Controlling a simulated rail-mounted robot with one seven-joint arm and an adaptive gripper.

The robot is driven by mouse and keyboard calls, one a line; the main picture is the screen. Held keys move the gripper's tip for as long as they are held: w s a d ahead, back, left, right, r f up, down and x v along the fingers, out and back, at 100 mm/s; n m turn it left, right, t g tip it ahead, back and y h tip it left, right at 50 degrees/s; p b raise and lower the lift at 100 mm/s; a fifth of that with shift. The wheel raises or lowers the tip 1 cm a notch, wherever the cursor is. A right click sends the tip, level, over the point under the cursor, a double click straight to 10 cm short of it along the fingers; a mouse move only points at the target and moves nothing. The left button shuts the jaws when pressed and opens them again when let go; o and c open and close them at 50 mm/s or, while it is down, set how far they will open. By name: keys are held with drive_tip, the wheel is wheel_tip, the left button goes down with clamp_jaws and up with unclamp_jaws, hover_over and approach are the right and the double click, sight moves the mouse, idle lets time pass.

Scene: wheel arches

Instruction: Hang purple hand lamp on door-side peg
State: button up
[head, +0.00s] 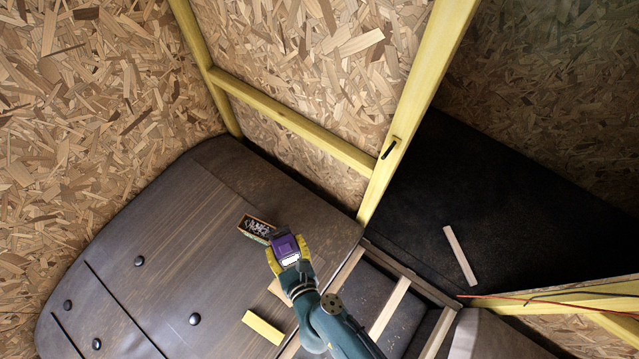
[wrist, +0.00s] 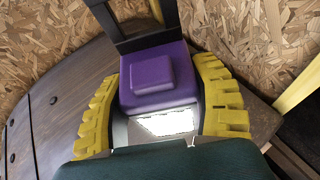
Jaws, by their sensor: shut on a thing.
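The purple hand lamp (head: 284,245) is between the yellow fingers of my gripper (head: 287,254), above the brown wheel-arch top. In the wrist view the lamp (wrist: 158,78) shows a purple block body with a black frame (wrist: 148,42) at its far end. The yellow fingers of my gripper (wrist: 165,110) are shut on its two sides, and a bright white patch shows at its near end. A short dark peg (head: 389,148) sticks out of the yellow post beside the dark opening. The lamp is apart from the peg, lower and to its left.
A small patterned box (head: 256,228) is just left of the lamp. A yellow strip (head: 263,327) lies on the wheel arch (head: 170,250), which has several dark round bolts. The yellow crossbar (head: 290,122) meets the post (head: 410,105). A slatted wooden frame (head: 388,308) is right of my arm.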

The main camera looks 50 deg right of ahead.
drive_tip(key=s+d+r+m+g+h, duration=0.35)
drive_tip(key=d+r+m, duration=0.2)
drive_tip(key=d, duration=0.35)
drive_tip(key=s+d+r+m+g+h, duration=0.3)
drive_tip(key=s+d+r+m+g, duration=0.15)
drive_tip(key=d+r, duration=0.3)
drive_tip(key=d+f+b, duration=0.2)
drive_tip(key=d, duration=0.9)
drive_tip(key=shift+s+f+n+b, duration=0.2)
drive_tip(key=shift+s+n+b, duration=0.05)
drive_tip(key=shift+n+b, duration=0.15)
drive_tip(key=shift+d+f, duration=0.1)
drive_tip(key=shift+f, duration=0.1)
